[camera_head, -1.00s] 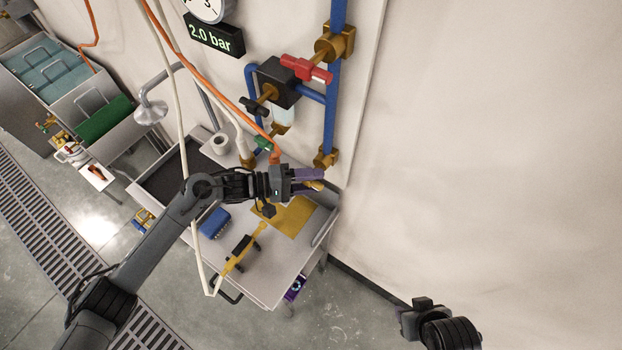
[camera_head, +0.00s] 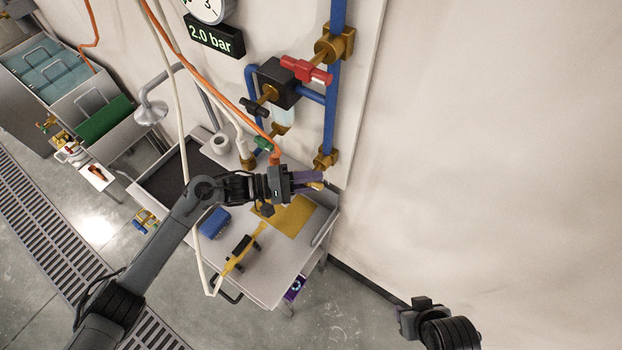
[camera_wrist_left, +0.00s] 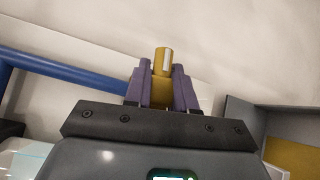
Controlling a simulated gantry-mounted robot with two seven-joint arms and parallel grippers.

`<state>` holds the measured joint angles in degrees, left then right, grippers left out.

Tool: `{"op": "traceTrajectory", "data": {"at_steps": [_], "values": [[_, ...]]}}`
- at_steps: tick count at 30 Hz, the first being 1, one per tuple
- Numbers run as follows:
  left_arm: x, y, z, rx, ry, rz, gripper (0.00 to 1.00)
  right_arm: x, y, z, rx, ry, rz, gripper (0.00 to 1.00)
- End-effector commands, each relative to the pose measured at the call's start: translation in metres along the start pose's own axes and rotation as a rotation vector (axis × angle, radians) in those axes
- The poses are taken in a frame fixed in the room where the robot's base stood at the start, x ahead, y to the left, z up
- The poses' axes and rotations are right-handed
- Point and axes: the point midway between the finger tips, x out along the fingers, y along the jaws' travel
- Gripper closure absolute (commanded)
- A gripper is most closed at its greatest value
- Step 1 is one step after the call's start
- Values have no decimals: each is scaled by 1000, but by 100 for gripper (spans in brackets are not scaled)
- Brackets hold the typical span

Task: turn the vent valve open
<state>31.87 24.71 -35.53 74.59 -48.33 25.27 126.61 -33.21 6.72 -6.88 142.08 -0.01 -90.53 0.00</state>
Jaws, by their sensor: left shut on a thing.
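My left gripper (camera_head: 312,182) is at the lower end of the blue pipework. Its purple fingers are shut on a small brass-coloured piece, which looks like the vent valve's handle (camera_wrist_left: 163,62). In the left wrist view that piece stands upright between the two fingertips, with a pale strip on its face. The valve's body is mostly hidden by the gripper in the head view; a brass fitting (camera_head: 326,158) shows just above it. Of my right arm only a dark wrist part shows at the bottom right; its fingers cannot be made out.
A red-handled valve (camera_head: 306,69) and a black block (camera_head: 277,83) sit higher on the blue pipe (camera_head: 331,120). A display (camera_head: 214,37) reads 2.0 bar. A grey cart (camera_head: 266,285) stands below with a blue item (camera_head: 214,223) and a yellow sheet (camera_head: 293,216). Hoses hang left of the pipework.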

Motion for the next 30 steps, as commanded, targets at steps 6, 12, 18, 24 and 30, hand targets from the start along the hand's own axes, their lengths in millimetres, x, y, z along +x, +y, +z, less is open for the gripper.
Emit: {"op": "traceTrajectory", "data": {"at_steps": [6, 12, 18, 24, 30], "values": [[1, 1, 0, -126, -34, 125, 100, -3, 2, -1, -6, -1, 5, 57], [0, 2, 0, -257, -71, 257, 100, -2, 2, 0, -7, -1, 6, 57], [0, 4, 0, -389, -109, 389, 100, 1, 2, 1, -6, -1, 5, 57], [-1, 5, -1, -521, -146, 521, 100, 3, 0, 1, -2, -1, 2, 57], [-2, 6, -1, -652, -183, 651, 100, 4, 0, 1, 2, 0, -1, 57]]}}
